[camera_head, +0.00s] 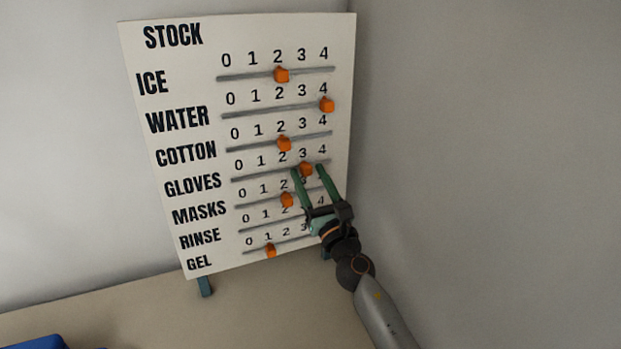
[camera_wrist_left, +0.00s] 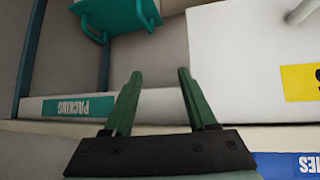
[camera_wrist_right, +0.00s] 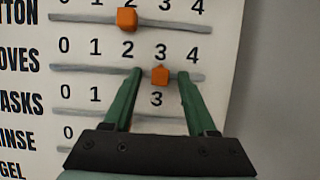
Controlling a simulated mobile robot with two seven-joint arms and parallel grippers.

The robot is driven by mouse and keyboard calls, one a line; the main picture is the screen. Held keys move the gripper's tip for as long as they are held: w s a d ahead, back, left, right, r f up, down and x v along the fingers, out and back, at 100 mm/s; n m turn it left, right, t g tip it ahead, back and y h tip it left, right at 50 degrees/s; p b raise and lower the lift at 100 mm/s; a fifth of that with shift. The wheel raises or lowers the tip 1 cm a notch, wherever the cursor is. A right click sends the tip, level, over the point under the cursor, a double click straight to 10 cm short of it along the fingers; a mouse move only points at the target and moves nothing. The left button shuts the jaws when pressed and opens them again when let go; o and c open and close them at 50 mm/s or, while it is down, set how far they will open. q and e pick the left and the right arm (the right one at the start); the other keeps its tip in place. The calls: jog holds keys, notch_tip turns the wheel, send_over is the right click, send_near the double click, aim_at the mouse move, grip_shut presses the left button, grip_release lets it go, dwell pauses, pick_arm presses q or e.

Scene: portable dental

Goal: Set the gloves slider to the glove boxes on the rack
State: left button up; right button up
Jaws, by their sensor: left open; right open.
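The white stock board (camera_head: 170,110) stands upright, with a labelled row and orange knob for each item. The gloves knob (camera_head: 305,169) sits under the 3 on its track, and it also shows in the right wrist view (camera_wrist_right: 160,75). My right gripper (camera_head: 307,170) is open, with its fingertips on either side of that knob; I cannot tell if they touch it. It also shows in the right wrist view (camera_wrist_right: 160,73). My left gripper (camera_wrist_left: 157,75) is open and empty, seen only in its wrist view. No glove boxes can be made out.
The cotton knob (camera_head: 284,143) sits just above and the masks knob (camera_head: 287,200) just below, both under 2. The rinse knob is hidden by my right gripper.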

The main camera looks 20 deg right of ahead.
jog(key=b+v, duration=0.2)
jog(key=v, duration=1)
jog(key=shift+s+b, duration=0.25)
jog(key=shift+b, duration=0.05)
jog(key=shift+f, duration=0.15)
